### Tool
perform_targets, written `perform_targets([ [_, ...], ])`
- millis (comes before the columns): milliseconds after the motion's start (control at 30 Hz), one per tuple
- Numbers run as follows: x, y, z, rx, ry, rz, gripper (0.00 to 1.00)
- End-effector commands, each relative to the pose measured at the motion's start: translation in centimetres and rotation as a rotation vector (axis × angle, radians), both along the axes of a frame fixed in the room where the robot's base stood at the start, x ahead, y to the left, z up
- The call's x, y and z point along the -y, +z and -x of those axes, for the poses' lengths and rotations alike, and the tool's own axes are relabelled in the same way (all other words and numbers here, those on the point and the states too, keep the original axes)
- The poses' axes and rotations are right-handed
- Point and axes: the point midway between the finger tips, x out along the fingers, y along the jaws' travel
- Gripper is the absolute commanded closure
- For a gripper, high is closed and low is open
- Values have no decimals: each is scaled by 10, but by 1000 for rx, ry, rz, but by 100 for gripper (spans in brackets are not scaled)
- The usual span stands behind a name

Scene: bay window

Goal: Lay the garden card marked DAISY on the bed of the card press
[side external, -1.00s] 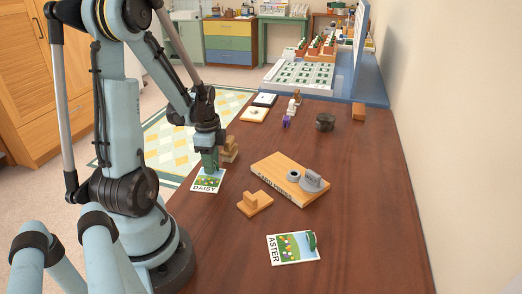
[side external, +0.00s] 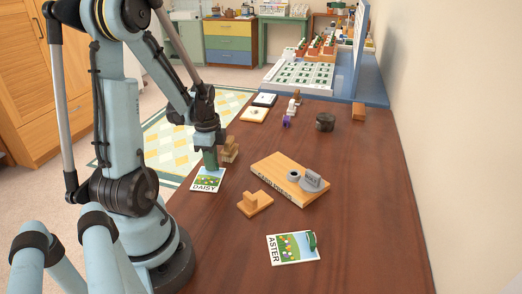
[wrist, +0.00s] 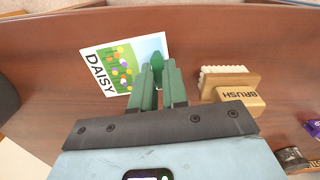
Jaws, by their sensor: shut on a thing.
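The white DAISY card (side external: 207,185), with a flower picture, is below my gripper (side external: 210,160) at the left of the table. In the wrist view, the card (wrist: 108,78) has a green tab (wrist: 157,64) at one edge, and my gripper's fingers (wrist: 160,72) are shut on it. Whether the card touches the table is hard to tell. The card press (side external: 270,172) is a wooden slab with lettering on its side, right of my gripper. A grey ring (side external: 293,175) and a grey lettered piece (side external: 313,182) sit at its right end.
A wooden block with an upright grip (side external: 255,203) lies in front of the press. The ASTER card (side external: 285,248) lies nearer the front. A brush (wrist: 240,95) stands close beside my gripper. A dark round pot (side external: 325,122) and small figures stand farther back.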

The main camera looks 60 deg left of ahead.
Motion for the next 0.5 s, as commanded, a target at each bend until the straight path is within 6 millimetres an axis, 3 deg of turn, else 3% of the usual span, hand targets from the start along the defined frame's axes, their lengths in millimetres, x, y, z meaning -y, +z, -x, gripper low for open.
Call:
perform_targets([
  [500,0,10,0,0,0,0,100],
])
